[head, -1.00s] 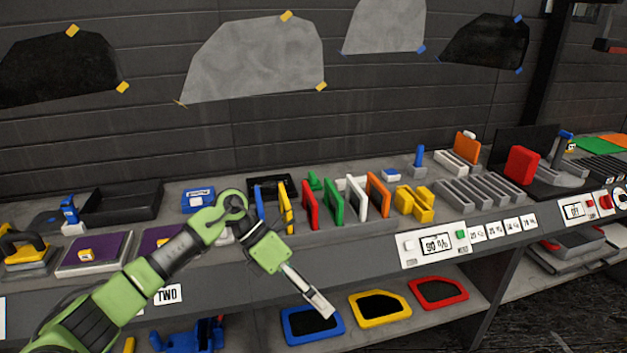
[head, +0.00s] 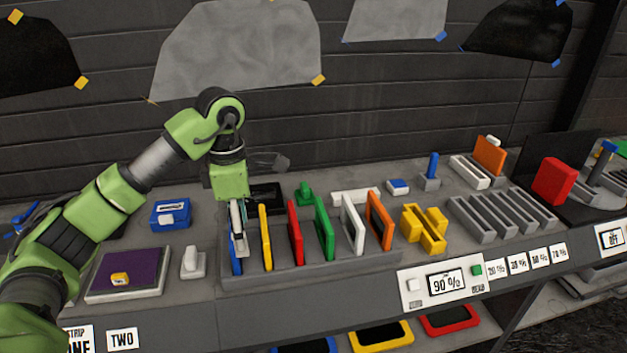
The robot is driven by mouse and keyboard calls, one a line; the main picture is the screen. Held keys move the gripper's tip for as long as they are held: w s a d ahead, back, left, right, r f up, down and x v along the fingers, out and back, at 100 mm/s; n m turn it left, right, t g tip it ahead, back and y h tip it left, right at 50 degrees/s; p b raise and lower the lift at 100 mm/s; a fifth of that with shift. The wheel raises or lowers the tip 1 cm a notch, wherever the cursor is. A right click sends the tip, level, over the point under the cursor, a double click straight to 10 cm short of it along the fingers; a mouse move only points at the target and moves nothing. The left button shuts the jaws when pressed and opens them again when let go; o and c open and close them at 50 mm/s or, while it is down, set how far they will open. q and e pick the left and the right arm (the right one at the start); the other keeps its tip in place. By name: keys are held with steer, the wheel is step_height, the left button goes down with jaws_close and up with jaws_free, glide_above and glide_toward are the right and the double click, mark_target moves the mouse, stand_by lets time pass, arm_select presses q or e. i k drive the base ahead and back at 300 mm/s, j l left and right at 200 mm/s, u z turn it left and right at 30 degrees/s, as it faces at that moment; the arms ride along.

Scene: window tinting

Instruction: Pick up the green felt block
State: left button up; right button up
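A thin green upright slab (head: 324,229), which looks like the green felt block, stands in a grey slotted rack (head: 300,274) between a red slab (head: 295,233) and a white slab (head: 352,224). My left gripper (head: 238,238) points down at the rack's left end, right at the blue slab (head: 237,262) and left of the yellow slab (head: 265,238). The fingers are seen edge-on, so I cannot tell whether they are open or grip the blue slab. My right gripper is not in view.
An orange slab (head: 379,220) fills the rack's right end. Yellow blocks (head: 424,229) and a grey slotted holder (head: 500,213) stand farther right. A white knob piece (head: 193,262) and a purple pad (head: 130,271) lie left of the rack.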

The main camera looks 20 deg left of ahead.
mark_target(304, 196)
steer(key=i, duration=1.2)
